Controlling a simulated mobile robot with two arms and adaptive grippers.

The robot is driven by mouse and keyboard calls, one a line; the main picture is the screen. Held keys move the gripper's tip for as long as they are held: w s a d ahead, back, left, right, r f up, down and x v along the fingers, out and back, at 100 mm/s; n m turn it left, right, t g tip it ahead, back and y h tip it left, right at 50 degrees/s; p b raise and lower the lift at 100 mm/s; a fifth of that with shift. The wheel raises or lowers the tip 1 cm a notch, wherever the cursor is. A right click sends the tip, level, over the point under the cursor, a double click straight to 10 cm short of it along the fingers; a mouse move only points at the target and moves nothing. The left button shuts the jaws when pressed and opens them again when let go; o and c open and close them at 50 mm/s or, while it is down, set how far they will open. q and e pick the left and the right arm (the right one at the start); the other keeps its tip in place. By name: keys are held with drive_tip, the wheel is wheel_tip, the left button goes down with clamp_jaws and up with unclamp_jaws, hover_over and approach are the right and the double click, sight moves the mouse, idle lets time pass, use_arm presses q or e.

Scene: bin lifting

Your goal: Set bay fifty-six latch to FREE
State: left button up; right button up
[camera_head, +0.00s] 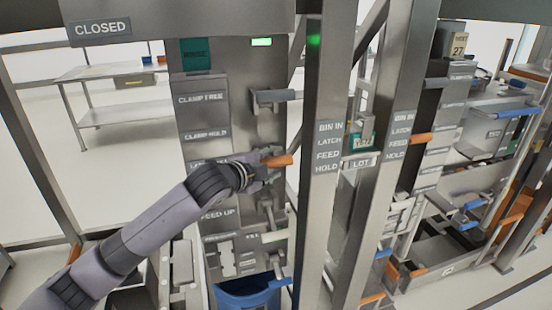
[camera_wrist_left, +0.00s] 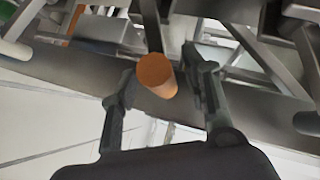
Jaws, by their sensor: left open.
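An orange-ended lever (camera_head: 280,161) sticks out from the grey column beside a label plate (camera_head: 205,163) that looks like a LATCH label, partly hidden by my arm. My left gripper (camera_head: 262,168) is at this lever. In the left wrist view the round orange end (camera_wrist_left: 157,75) lies between the two fingers of the open left gripper (camera_wrist_left: 165,88), with gaps visible on both sides. I cannot tell the lever's exact setting. A teal display (camera_head: 196,53) is on the column, its text too small to read. My right gripper is not in view.
A grey lever (camera_head: 275,96) sits above, beside the CLAMP FREE label (camera_head: 201,99). A blue bin (camera_head: 246,293) is below. An upright post (camera_head: 328,100) stands just right of the orange lever. Further bays with levers fill the right. A table (camera_head: 115,72) stands behind left.

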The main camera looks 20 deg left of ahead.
use_arm(q)
drive_tip(key=shift+x, duration=1.25)
drive_tip(key=shift+c, duration=0.3)
clamp_jaws()
